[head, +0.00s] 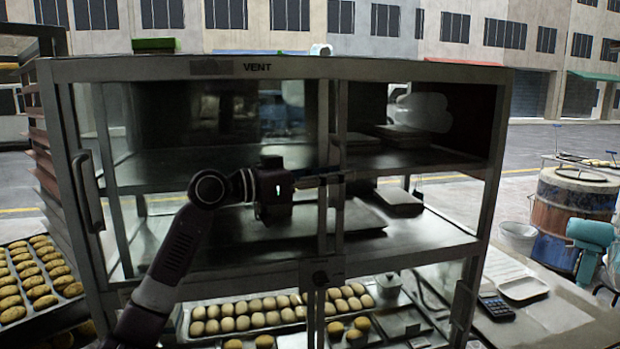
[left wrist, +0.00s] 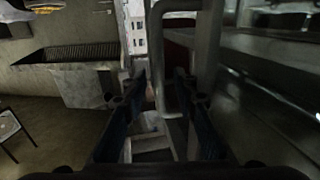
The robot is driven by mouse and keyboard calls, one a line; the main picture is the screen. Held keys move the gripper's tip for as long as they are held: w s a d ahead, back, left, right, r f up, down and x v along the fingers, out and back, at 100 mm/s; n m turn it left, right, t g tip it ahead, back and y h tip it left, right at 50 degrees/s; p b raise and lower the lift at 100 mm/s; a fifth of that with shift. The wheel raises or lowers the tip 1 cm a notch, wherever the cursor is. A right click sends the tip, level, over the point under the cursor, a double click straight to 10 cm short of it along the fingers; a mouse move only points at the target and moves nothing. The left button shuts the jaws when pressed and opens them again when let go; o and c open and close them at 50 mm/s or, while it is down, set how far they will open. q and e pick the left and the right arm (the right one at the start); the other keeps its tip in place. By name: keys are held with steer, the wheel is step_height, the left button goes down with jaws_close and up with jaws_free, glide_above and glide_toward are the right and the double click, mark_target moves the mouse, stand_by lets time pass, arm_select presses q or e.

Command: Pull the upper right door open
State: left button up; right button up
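The glass-fronted cabinet (head: 285,67) marked VENT fills the middle of the head view. Its upper right door (head: 418,166) is a glass pane in a grey frame, with its left edge near the cabinet's middle; whether it stands slightly ajar I cannot tell. My left gripper (head: 338,180) is at that middle edge, pointing right. In the left wrist view, my left gripper's two fingers (left wrist: 160,76) are apart, with an upright grey bar handle (left wrist: 158,60) between their tips; contact is not clear. The left gripper partly hides the handle in the head view. My right gripper is not seen.
Another handle (head: 86,190) is on the cabinet's left side. Trays of buns (head: 250,315) sit in the lower compartment, and a bun tray (head: 35,280) stands at left. A side counter with a calculator (head: 496,306) and a wooden barrel (head: 572,200) are at right.

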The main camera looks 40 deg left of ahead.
arm_select(q)
steer(key=v, duration=1.1)
